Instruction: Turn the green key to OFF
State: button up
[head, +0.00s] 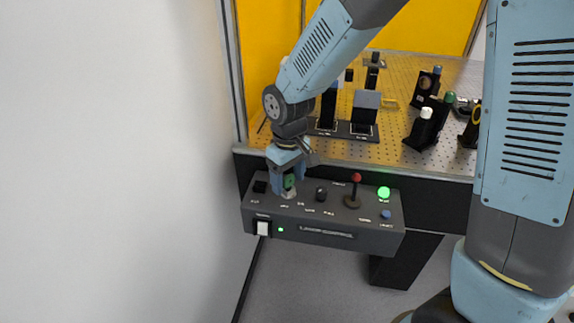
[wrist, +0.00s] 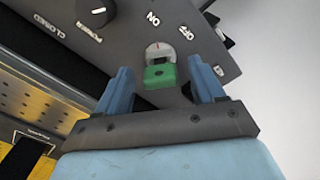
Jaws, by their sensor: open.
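The green key (head: 289,181) sits in a round silver lock on the sloped grey control panel (head: 330,238). In the wrist view the green key (wrist: 160,76) lies between the two blue fingers of my gripper (wrist: 160,68), with a gap on each side. The labels ON and OFF (wrist: 187,32) are printed beside the lock. I cannot tell for sure which label the key points to. In the head view my gripper (head: 288,177) reaches down over the key from above and partly hides it. It is open and holds nothing.
Right of the key are a black knob (head: 321,194), a red-topped lever (head: 354,190), a lit green lamp (head: 383,192) and a blue button (head: 386,214). A white rocker switch (head: 263,228) is on the front face. Optics stand on the perforated table (head: 400,73) behind. A white wall is left.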

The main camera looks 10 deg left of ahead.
jog(key=shift+f, duration=0.65)
jog(key=shift+c, duration=0.3)
jog(key=c, duration=1.1)
jog(key=shift+o, duration=0.2)
jog(key=shift+m, duration=2.4)
